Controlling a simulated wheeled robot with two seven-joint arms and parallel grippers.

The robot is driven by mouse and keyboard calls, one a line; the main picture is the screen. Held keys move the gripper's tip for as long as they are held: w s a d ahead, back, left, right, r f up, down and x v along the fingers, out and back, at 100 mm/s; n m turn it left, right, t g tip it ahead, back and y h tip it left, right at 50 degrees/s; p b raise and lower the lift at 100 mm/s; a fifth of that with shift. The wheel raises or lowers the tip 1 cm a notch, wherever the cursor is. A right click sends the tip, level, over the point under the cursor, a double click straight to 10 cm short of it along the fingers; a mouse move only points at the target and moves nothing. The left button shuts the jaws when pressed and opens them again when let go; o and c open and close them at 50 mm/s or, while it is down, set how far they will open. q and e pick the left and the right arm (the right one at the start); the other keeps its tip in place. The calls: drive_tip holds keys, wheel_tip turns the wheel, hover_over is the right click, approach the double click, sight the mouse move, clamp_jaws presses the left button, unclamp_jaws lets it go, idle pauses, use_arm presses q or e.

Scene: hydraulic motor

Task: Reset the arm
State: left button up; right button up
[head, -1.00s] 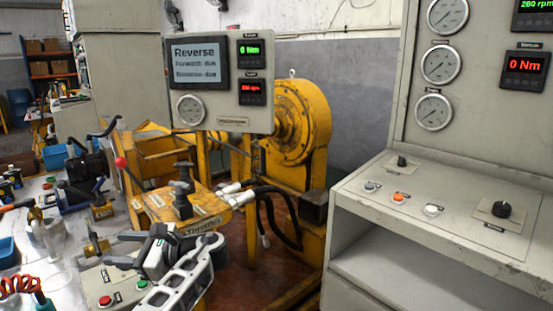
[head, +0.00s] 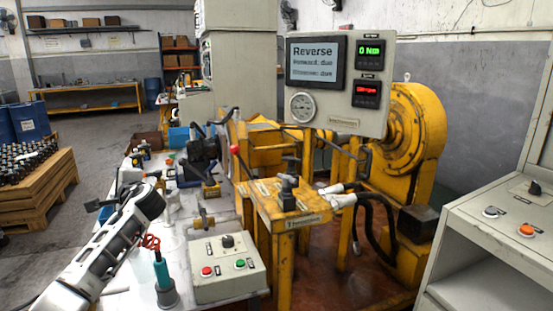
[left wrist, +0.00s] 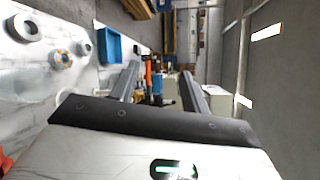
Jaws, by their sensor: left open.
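My right gripper is out of view.
A teal-handled tool with a red top (head: 161,270) stands near my left forearm. The screen panel (head: 337,85) reads "Reverse", before the yellow motor (head: 415,130). A grey console (head: 490,250) is at right. A loaded pallet (head: 40,190) stands at left on open floor.

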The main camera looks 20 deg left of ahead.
use_arm(q)
drive_tip(key=w+d+n+t+h, duration=0.5)
drive_tip(key=w+d+t+h, duration=0.55)
drive_tip(key=d, duration=0.25)
drive_tip(key=s+d+f+m+h, duration=0.1)
drive_tip(key=s+d+f+h, duration=0.1)
drive_tip(key=d+f, duration=0.65)
drive_tip(key=s+d+f+g+h, duration=0.4)
drive_tip(key=s+d+f+h, duration=0.1)
drive_tip(key=s+d+f, duration=1.25)
drive_tip(key=s+d+f+g, duration=0.1)
drive_tip(key=s+d, duration=0.3)
drive_tip(key=s, duration=0.3)
drive_tip(key=s+d+f+n+h, duration=0.1)
drive_tip(key=s+d, duration=0.4)
drive_tip(key=s, duration=0.2)
drive_tip(key=shift+f+n+g, duration=0.2)
drive_tip(key=shift+n+g, duration=0.1)
drive_tip(key=shift+g, duration=0.05)
